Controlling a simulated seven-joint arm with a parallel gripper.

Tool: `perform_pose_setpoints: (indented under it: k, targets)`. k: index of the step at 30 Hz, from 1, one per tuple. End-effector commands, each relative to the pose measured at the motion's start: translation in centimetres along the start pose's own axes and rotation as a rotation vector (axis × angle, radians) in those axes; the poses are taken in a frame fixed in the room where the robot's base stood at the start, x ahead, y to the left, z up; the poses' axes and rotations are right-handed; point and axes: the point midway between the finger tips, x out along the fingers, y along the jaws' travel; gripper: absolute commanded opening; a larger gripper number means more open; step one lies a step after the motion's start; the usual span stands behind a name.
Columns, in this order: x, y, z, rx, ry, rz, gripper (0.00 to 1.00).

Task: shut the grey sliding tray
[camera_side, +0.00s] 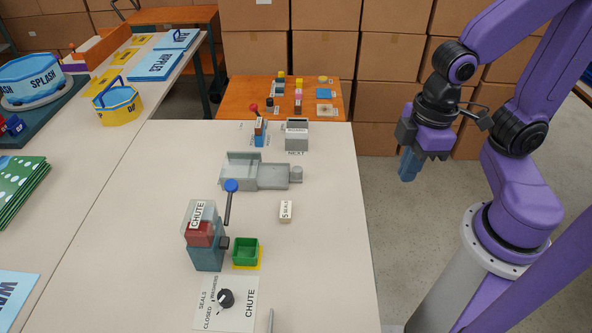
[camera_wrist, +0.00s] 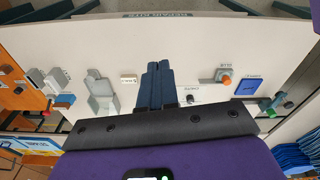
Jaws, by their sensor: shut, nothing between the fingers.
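The grey sliding tray (camera_side: 273,177) lies on the white table and sticks out to the right of its grey housing (camera_side: 240,166). A small round grey knob (camera_side: 296,174) is at its right end. The tray stands open. In the wrist view the grey tray unit (camera_wrist: 101,95) shows left of my fingers, small and partly unclear. My gripper (camera_side: 408,166) is past the table's right edge, in the air, clear of the tray and pointing down. Its blue fingers (camera_wrist: 158,68) are together with nothing between them.
A grey box (camera_side: 297,136) and a small blue stand (camera_side: 260,134) are behind the tray. A lever with a blue knob (camera_side: 231,186), the chute unit (camera_side: 205,245), a green bin (camera_side: 246,251) and a seals block (camera_side: 286,211) are in front. The table right of the tray is clear.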

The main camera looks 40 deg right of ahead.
Motion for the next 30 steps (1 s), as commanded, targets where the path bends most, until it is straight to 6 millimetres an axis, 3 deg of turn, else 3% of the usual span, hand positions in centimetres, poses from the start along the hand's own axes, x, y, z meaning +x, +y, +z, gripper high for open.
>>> perform_pose_setpoints:
  k: [4, 9, 14, 18, 24, 30]
  targets:
    - [3.5, 4.6, -3.1, 0.253, 0.08, 0.037, 0.0]
    - [7.6, 10.6, -5.2, 0.538, 0.2, 0.06, 0.0]
    - [11.3, 16.1, -5.2, 0.797, 0.319, 0.057, 0.0]
    - [14.1, 20.3, -4.0, 1.016, 0.427, 0.034, 0.0]
    - [16.6, 23.8, -2.0, 1.243, 0.556, -0.008, 0.0]
    - [17.3, 24.9, -1.3, 1.32, 0.609, -0.026, 0.0]
